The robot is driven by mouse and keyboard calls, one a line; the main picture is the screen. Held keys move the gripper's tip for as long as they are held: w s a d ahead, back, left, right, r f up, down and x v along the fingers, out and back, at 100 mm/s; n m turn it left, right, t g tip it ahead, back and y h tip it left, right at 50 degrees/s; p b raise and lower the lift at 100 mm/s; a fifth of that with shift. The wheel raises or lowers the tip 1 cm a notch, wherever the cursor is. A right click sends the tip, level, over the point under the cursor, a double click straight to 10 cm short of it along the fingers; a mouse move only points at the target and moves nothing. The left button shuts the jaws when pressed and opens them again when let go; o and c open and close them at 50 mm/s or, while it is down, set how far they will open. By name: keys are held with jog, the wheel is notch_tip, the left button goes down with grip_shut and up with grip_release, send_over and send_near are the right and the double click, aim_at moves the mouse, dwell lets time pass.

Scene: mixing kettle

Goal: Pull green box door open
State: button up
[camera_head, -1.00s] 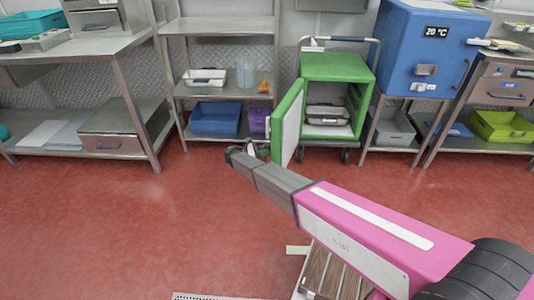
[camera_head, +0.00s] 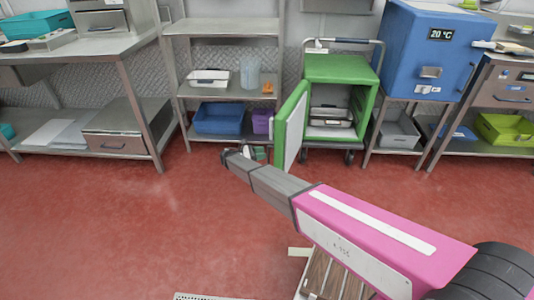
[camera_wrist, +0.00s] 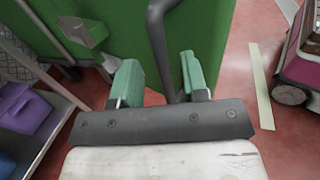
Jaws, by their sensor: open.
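The green box (camera_head: 341,68) stands on a wheeled cart at the back, with metal trays inside. Its door (camera_head: 291,126) is swung open to the left, with its white inner face showing. My gripper (camera_head: 257,153) is at the outer side of the door, low and near its free edge. In the wrist view my gripper (camera_wrist: 161,77) is open, with two green finger pads. The dark door handle (camera_wrist: 161,38) runs down between the fingers, closer to the right one, and does not look clamped. Its lower end is partly hidden behind the gripper.
A metal shelf (camera_head: 222,26) with a blue bin (camera_head: 218,120) and a purple box (camera_head: 262,122) stands left of the door. The purple box also shows in the wrist view (camera_wrist: 22,108). A blue oven (camera_head: 425,50) is at the right.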

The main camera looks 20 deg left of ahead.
jog(key=v, duration=0.6)
jog(key=shift+s+a, duration=0.25)
jog(key=shift+a, duration=0.1)
